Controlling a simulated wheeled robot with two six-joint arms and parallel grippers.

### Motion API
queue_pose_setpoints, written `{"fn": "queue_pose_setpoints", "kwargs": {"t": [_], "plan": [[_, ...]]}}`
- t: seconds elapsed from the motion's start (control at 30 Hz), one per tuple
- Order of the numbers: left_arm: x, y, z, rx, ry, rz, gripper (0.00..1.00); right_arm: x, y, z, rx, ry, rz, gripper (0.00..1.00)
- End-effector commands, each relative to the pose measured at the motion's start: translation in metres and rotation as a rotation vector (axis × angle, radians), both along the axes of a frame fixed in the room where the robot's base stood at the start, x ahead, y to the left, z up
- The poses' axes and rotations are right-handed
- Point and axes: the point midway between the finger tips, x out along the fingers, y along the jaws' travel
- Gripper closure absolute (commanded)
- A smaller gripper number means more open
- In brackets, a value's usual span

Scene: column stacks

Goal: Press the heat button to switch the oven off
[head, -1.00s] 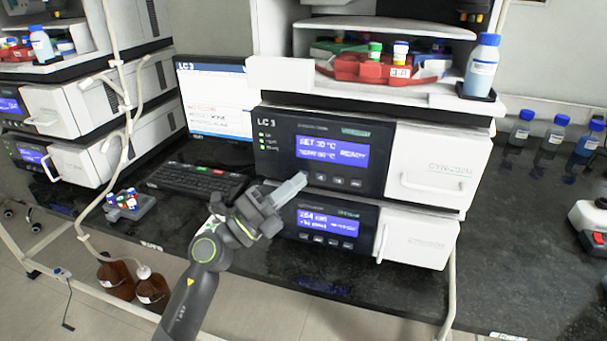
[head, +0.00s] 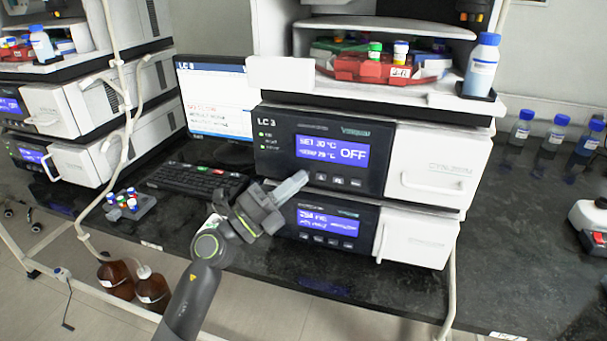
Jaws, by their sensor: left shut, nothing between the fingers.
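The oven (head: 285,135) is the upper dark-fronted module of the LC 3 stack. Its blue display (head: 331,152) reads a set value of 30 °C and "OFF" in large letters. A row of small buttons (head: 338,180) lies under the display. My left gripper (head: 302,177) is shut and empty, its fingertips at the left end of this row. The fingertips cover the leftmost button, so I cannot tell whether they touch it. My right gripper is not in view.
Below the oven is a second module with a blue display (head: 328,220). A monitor (head: 214,100) and a black keyboard (head: 196,181) stand to the left. Bottles (head: 481,66) and a red tray (head: 372,68) sit on top.

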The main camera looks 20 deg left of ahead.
Motion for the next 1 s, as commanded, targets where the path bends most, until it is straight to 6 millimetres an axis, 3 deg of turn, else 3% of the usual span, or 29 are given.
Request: {"fn": "queue_pose_setpoints", "kwargs": {"t": [0.87, 1.0], "plan": [[-0.018, 0.001, 0.000, -0.001, 0.001, 0.000, 1.00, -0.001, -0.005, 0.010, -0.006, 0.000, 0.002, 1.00], [-0.027, 0.001, 0.000, -0.001, 0.003, 0.001, 1.00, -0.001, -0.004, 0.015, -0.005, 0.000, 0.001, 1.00]]}}
